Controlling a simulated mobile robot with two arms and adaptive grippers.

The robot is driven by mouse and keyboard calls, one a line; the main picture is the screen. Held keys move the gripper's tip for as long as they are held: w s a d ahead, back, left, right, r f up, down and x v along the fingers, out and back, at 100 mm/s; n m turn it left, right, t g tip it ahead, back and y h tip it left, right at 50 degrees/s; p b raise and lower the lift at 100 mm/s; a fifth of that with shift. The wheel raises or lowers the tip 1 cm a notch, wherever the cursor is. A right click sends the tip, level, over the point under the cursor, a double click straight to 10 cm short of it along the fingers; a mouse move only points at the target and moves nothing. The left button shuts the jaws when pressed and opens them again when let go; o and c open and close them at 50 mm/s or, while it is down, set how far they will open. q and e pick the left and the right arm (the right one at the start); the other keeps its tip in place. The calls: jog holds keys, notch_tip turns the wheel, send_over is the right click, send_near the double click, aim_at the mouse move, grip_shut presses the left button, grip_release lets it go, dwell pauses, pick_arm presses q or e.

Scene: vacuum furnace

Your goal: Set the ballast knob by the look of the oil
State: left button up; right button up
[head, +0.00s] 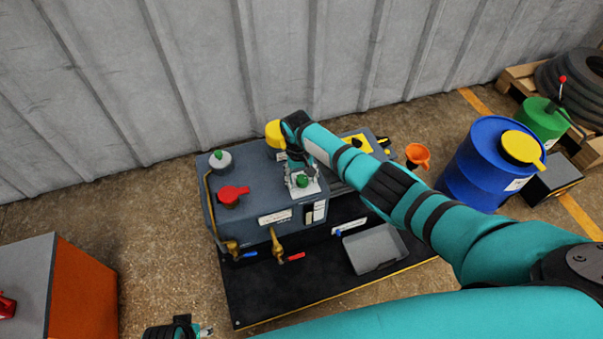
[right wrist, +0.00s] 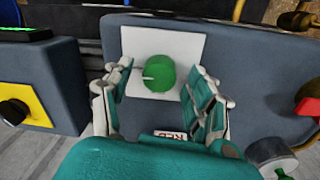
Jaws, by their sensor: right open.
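The green ballast knob (right wrist: 157,74) sits on a white plate (right wrist: 190,45) on top of the grey-blue pump (head: 262,207). Its pale pointer points left in the right wrist view. My right gripper (right wrist: 160,68) is open, one finger on each side of the knob, with gaps visible on both sides. In the head view the green knob (head: 302,181) shows just below the right gripper (head: 299,172). A small dark-and-white panel (head: 315,212) on the pump's front may be the oil window; the oil's look is too small to tell. My left gripper (head: 182,331) is partly cut off at the bottom edge.
A red cap (head: 232,195) and a green-topped grey fitting (head: 219,159) stand on the pump. Blue-handled and red-handled (head: 292,257) taps are at its front. A grey tray (head: 374,250) lies on the black base. A blue drum (head: 487,165) stands at right, an orange cabinet (head: 85,287) at left.

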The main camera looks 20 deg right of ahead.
aim_at(300, 179)
notch_tip(300, 179, up, 12)
jog(key=shift+a, duration=0.3)
jog(key=shift+f, duration=0.1)
dwell(0.4)
